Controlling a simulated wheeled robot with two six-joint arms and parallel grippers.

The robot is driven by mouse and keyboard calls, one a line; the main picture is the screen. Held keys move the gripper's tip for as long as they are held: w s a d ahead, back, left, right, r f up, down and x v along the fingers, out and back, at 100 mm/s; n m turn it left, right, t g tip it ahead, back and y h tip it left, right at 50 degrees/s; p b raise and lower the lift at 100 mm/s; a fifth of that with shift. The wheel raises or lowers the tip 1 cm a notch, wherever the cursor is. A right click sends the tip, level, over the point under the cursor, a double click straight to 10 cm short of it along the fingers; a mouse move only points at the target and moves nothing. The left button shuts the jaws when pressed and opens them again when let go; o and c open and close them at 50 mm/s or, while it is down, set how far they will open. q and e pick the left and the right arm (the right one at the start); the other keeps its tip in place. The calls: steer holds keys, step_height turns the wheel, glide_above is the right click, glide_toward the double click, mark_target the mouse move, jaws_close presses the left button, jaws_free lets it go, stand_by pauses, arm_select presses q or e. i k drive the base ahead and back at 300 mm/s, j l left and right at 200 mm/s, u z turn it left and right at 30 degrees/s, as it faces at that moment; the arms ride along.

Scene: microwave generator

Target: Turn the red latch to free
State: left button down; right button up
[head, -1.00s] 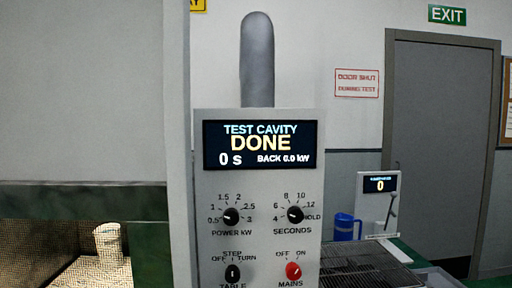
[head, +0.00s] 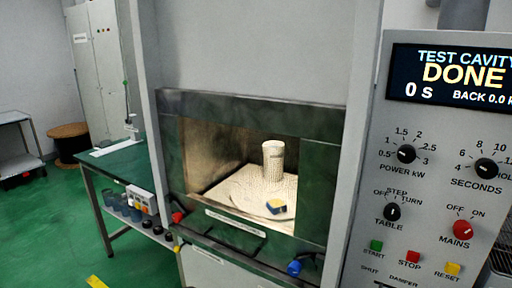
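A small red piece, which looks like the red latch (head: 177,217), sits at the lower left of the dark green cavity door frame (head: 320,190). It is small, and I cannot tell its turn position. A blue knob (head: 294,268) sits on a dark fitting at the lower right of the same frame. Neither of my grippers is in view.
The control panel (head: 420,190) at right reads DONE, 0 s. It has several black knobs, a red MAINS knob (head: 461,229) and coloured buttons. A green bench (head: 118,165) with several dark cups stands at left. Green floor (head: 50,235) is open at far left.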

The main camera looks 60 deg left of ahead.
mark_target(180, 213)
steer(key=u, duration=2.6)
